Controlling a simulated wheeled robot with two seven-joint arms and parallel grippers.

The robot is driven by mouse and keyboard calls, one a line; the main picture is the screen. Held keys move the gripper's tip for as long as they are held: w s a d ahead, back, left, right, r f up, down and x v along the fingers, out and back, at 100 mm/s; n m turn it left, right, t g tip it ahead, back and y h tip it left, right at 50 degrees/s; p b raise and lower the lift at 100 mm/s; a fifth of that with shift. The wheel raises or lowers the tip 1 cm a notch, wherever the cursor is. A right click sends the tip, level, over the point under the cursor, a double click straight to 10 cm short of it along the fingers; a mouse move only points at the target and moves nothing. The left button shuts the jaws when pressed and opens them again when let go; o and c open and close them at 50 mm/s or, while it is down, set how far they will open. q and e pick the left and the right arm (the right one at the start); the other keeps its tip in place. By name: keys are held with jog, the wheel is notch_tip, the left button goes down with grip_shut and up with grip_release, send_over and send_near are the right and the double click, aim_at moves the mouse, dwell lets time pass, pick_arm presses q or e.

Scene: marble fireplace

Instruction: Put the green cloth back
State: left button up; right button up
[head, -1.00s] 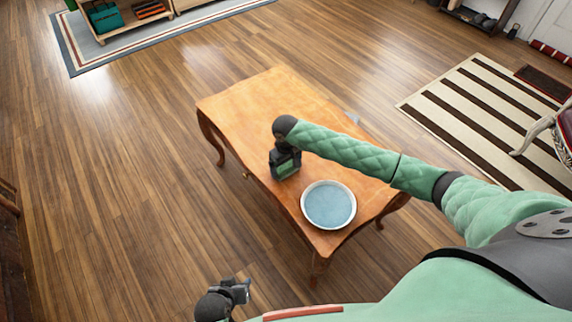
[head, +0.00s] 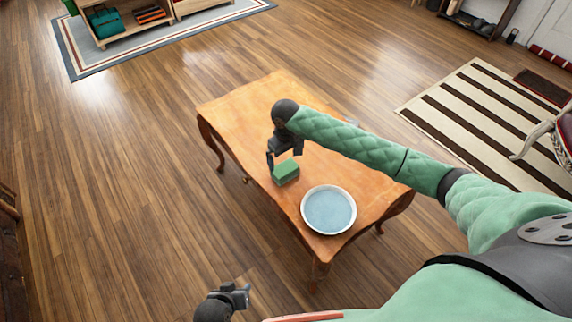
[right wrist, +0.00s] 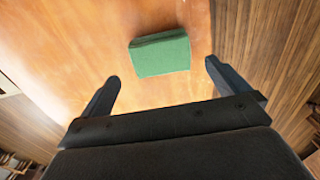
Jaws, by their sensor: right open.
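The green cloth (head: 286,172) is a folded block lying on the wooden table, near its left edge and beside the plate. My right gripper (head: 284,156) is open just above and behind it, apart from it. In the right wrist view the cloth (right wrist: 160,53) lies beyond the two spread fingertips (right wrist: 163,72), with nothing between the fingers. My left gripper (head: 238,294) is low at the bottom of the head view, away from the table; its fingers are too small to tell their state.
A round plate (head: 329,210) with a white rim and blue inside sits on the table (head: 240,108), right of the cloth. A low shelf (head: 125,29) with a teal bag (head: 104,22) stands far off at the top left. The floor left of the table is clear.

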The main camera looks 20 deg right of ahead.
aim_at(286, 169)
pick_arm(q)
jog(key=shift+r, duration=0.2)
pick_arm(e)
notch_tip(286, 169, up, 4)
jog(key=shift+r, duration=0.1)
pick_arm(q)
jog(key=shift+w, duration=0.15)
dwell(0.3)
